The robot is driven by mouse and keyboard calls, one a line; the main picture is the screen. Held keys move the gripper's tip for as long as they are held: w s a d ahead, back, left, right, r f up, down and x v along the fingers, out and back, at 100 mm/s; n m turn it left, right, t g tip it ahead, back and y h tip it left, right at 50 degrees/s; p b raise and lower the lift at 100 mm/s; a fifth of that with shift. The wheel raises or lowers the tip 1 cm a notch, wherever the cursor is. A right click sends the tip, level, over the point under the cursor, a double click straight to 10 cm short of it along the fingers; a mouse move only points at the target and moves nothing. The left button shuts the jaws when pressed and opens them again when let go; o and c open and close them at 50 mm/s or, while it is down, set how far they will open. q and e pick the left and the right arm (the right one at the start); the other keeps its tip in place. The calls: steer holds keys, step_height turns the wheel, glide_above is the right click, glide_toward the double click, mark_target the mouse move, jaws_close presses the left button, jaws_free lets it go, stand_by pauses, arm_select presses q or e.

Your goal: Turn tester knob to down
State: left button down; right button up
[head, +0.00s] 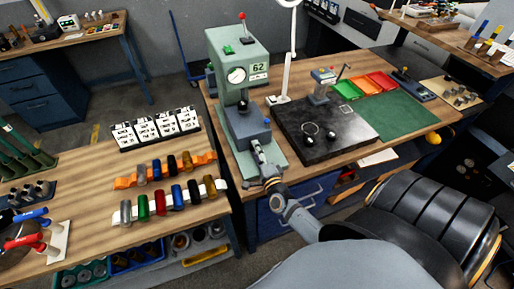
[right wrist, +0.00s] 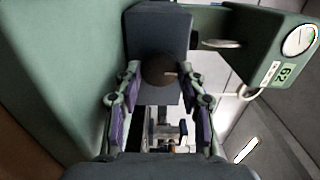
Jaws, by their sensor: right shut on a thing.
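The green tester (head: 228,57) stands on the wooden bench in the head view, with a round dial and a "62" label. Its green body also shows in the right wrist view (right wrist: 50,60). There, a dark round knob (right wrist: 160,70) sits on a dark grey block (right wrist: 158,28), with a short light mark pointing right in the picture. My right gripper (head: 258,149) is at the lower front of the tester. In the right wrist view its fingers (right wrist: 160,77) are shut on the knob, one each side. It hides the knob in the head view. My left gripper is not in view.
A black plate (head: 320,147), a green mat (head: 400,115) and coloured trays (head: 348,89) lie right of the tester. A rack of coloured cylinders (head: 175,200) stands on the left bench.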

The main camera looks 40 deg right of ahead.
steer(key=o, duration=0.8)
steer(key=shift+o, duration=0.2)
steer(key=shift+w, duration=0.1)
